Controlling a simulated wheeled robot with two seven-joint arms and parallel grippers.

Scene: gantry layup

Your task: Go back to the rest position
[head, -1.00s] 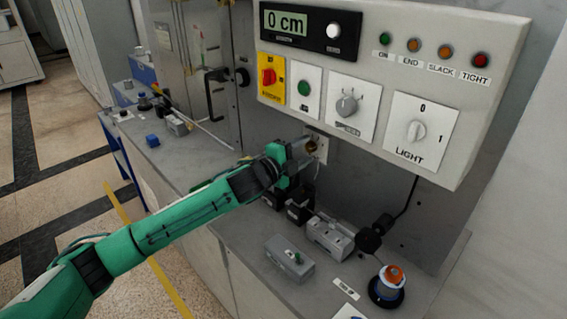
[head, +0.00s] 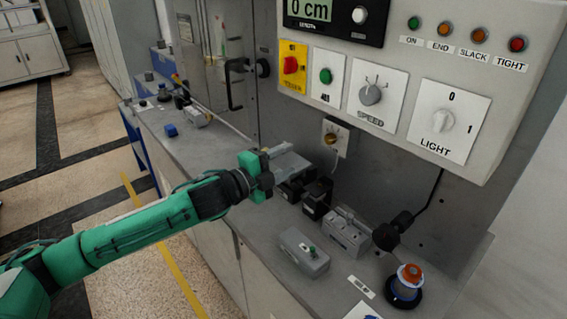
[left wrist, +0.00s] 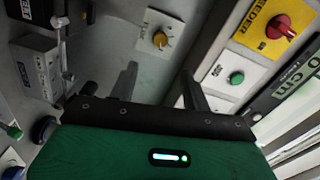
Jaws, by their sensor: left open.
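My left gripper (head: 276,160) is open and empty in the head view, at the end of the green arm coming in from the left. It is above the grey bench, in front of the back panel. Its two fingers also show apart in the left wrist view (left wrist: 160,88), with nothing between them. A small wall plate with a brass-coloured knob (head: 331,138) is on the back panel, up and right of the gripper and apart from it. The same knob shows in the left wrist view (left wrist: 160,40). My right gripper is in neither view.
The control panel (head: 400,60) with switches and lamps juts out above the bench. Black blocks (head: 316,197), a grey box (head: 304,252), a grey device (head: 346,233) and an orange-topped round item (head: 406,282) stand on the bench. Open floor lies to the left.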

